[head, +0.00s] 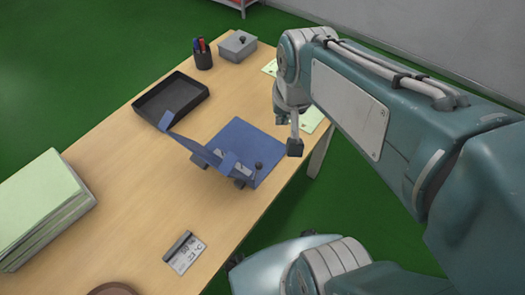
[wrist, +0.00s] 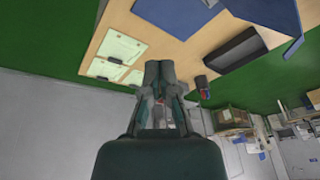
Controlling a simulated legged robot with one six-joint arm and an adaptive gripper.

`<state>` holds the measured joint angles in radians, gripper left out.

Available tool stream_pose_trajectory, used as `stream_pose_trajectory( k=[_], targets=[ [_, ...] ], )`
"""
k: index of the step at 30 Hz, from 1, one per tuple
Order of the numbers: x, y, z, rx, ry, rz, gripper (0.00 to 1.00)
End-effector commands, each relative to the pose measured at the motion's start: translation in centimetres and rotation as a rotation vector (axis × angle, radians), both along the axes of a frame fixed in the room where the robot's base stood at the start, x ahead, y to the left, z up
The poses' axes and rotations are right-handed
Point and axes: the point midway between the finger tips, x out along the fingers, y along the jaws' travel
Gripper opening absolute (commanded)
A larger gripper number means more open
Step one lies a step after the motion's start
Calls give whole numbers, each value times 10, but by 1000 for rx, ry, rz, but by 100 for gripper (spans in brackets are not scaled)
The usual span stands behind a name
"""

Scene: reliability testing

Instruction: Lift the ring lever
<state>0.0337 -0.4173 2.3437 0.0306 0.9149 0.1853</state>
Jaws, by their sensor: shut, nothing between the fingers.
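A blue fixture (head: 252,140) with a flat base and an upright angled panel stands near the table's right edge in the head view. Small grey parts (head: 222,156) and a dark ball-tipped lever (head: 258,166) show on it. I cannot make out which part is the ring lever. My gripper (head: 295,148) hangs to the right of the fixture, apart from it, near the table edge. In the wrist view my gripper (wrist: 160,68) has its fingers together with nothing between them. The fixture's blue base (wrist: 185,15) shows at the top there, with no lever visible.
Light green sheets (wrist: 122,46) lie near the edge. Bare tabletop lies left of the fixture.

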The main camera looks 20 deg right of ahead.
Motion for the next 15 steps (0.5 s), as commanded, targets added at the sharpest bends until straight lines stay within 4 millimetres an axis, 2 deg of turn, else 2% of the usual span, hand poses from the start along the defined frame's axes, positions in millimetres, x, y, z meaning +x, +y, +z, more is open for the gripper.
stream_pose_trajectory(
  k=[8,15],
  targets=[
    [48,-7,-36,59,150,-169,0],
    [85,-14,-78,97,272,-319,0]
  ],
)
